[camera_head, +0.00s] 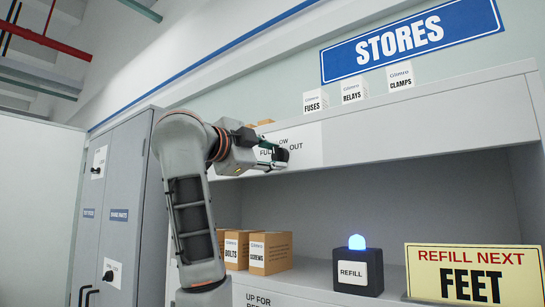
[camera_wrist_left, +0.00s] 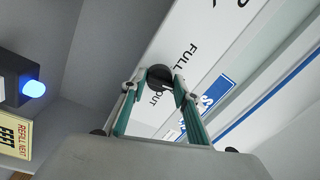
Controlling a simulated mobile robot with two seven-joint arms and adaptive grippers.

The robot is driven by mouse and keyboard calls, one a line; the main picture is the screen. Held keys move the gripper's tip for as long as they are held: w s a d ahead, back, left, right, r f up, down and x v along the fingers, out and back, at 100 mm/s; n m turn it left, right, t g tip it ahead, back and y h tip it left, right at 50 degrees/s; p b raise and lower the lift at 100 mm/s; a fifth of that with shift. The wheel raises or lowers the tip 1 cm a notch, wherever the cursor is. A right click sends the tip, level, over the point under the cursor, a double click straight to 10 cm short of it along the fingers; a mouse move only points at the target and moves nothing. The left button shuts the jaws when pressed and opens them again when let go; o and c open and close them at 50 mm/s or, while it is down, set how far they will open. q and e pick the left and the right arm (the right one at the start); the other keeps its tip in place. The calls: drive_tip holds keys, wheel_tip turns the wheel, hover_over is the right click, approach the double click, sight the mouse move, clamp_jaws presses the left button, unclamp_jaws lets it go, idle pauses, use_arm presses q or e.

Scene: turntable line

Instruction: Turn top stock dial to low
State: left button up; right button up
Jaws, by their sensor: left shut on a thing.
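The top stock dial is a dark round knob (camera_wrist_left: 160,75) on a white label plate on the upper shelf's front. In the head view, the plate (camera_head: 309,143) shows FULL at left, OUT at right and part of LOW above, and my gripper hides most of the knob. My left gripper (camera_head: 281,155) is at the plate. In the wrist view, its green-sided fingers (camera_wrist_left: 159,88) are shut on the knob, one on each side. I cannot tell which word the dial points to. My right gripper is not in view.
Below the upper shelf stand SCREWS and BOLTS boxes (camera_head: 271,255), a REFILL box with a lit blue lamp (camera_head: 357,273) and a yellow REFILL NEXT FEET sign (camera_head: 476,275). Small white boxes (camera_head: 353,91) stand on top. A grey cabinet (camera_head: 120,190) stands at left.

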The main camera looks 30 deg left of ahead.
use_arm(q)
drive_tip(key=shift+w+f+m, duration=0.1)
drive_tip(key=shift+f+m, duration=0.1)
drive_tip(key=shift+m, duration=0.7)
drive_tip(key=shift+d+f, duration=0.1)
drive_tip(key=o, duration=1.1)
drive_tip(key=shift+r, duration=0.2)
drive_tip(key=shift+s, duration=0.5)
drive_tip(key=shift+s+a+f, duration=0.1)
drive_tip(key=shift+s+f, duration=0.05)
drive_tip(key=shift+s, duration=1.7)
drive_tip(key=shift+s+a+f, duration=0.15)
drive_tip(key=shift+s+f, duration=0.05)
drive_tip(key=shift+s, duration=1.65)
drive_tip(key=shift+s+a+f, duration=0.1)
drive_tip(key=shift+s+f, duration=0.05)
drive_tip(key=shift+s, duration=1.7)
